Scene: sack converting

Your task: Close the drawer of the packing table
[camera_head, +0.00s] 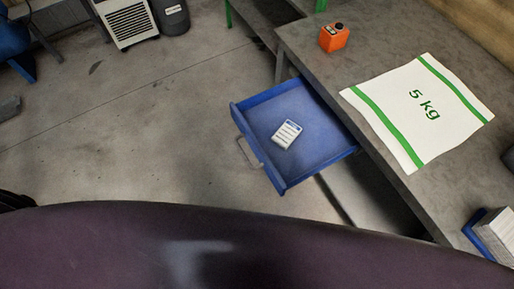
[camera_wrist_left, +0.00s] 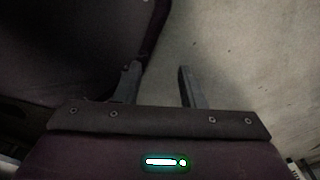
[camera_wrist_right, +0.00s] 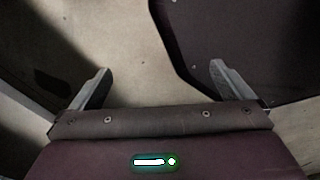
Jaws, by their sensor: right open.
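The blue drawer (camera_head: 318,132) of the packing table (camera_head: 385,40) is pulled out to the left in the head view. Its grey handle (camera_head: 248,153) is on its outer front panel. A small white printed item (camera_head: 286,134) lies inside the drawer. My left gripper (camera_wrist_left: 159,70) shows only in its wrist view, its fingers partly apart with nothing between them, over grey floor. My right gripper (camera_wrist_right: 157,75) shows only in its wrist view, open wide and empty. Neither gripper is in the head view, and neither wrist view shows the drawer.
A white 5 kg sack (camera_head: 418,110) with green stripes lies flat on the tabletop near an orange device (camera_head: 334,37). A blue holder (camera_head: 478,229) with paper is at the right edge. Concrete floor (camera_head: 130,130) left of the drawer is clear.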

